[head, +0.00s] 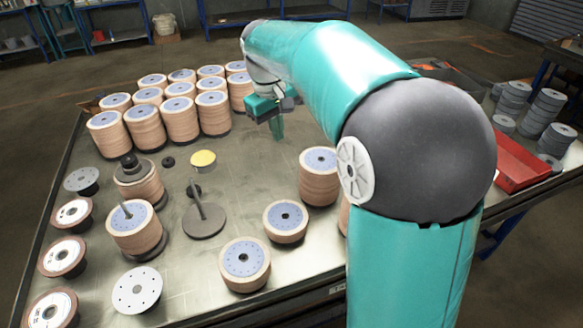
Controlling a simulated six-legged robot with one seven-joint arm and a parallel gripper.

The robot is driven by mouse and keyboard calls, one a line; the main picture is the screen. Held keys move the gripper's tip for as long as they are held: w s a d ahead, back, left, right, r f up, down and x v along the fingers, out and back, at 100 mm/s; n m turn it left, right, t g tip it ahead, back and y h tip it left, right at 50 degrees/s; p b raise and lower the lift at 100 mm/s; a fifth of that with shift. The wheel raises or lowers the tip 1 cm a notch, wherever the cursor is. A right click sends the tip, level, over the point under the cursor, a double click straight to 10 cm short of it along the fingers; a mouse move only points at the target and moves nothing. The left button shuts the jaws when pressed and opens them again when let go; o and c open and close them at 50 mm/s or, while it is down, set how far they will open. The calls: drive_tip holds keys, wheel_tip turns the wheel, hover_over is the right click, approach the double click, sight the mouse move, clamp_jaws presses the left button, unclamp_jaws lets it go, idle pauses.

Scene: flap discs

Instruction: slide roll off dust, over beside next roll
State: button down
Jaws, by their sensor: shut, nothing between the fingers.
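My gripper (277,134) is shut and empty, pointing down above the table, just right of the rearmost rolls. Tan rolls with blue-grey tops stand on the metal table (240,165). A tall roll (319,185) stands nearer than the gripper, left of my arm. A short roll (285,222) and a medium roll (245,266) stand apart, farther forward. Another roll (343,216) is mostly hidden behind my arm. A block of several tall rolls (180,112) fills the back left.
Two rolls sit on spindle stands (136,230) at left; an empty stand (204,220) is beside them. A yellow-topped tin (203,159) stands mid-table. Loose discs (137,290) line the left and front. A red bin (522,163) and grey stacks (548,110) are at right.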

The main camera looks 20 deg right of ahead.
drive_tip(key=w+d+f+n+g, duration=0.1)
drive_tip(key=w+d+f+g, duration=0.15)
drive_tip(key=w+f, duration=0.4)
drive_tip(key=w+d+f+n+g, duration=0.1)
drive_tip(key=w+d+f, duration=0.2)
drive_tip(key=w+f, duration=0.35)
drive_tip(key=x, duration=1)
drive_tip(key=shift+a, duration=0.1)
drive_tip(key=s, duration=0.1)
drive_tip(key=s+d, duration=0.1)
drive_tip(key=shift+s+d+f, duration=0.2)
drive_tip(key=shift+s+f, duration=0.1)
drive_tip(key=shift+s, duration=0.1)
drive_tip(key=shift+s+d+f, duration=0.1)
drive_tip(key=shift+s+d, duration=0.05)
drive_tip(key=shift+s, duration=0.25)
drive_tip(key=shift+s, duration=0.1)
drive_tip(key=shift+s+d, duration=0.25)
drive_tip(key=shift+s, duration=0.25)
drive_tip(key=shift+s+d, duration=0.25)
drive_tip(key=shift+s, duration=0.25)
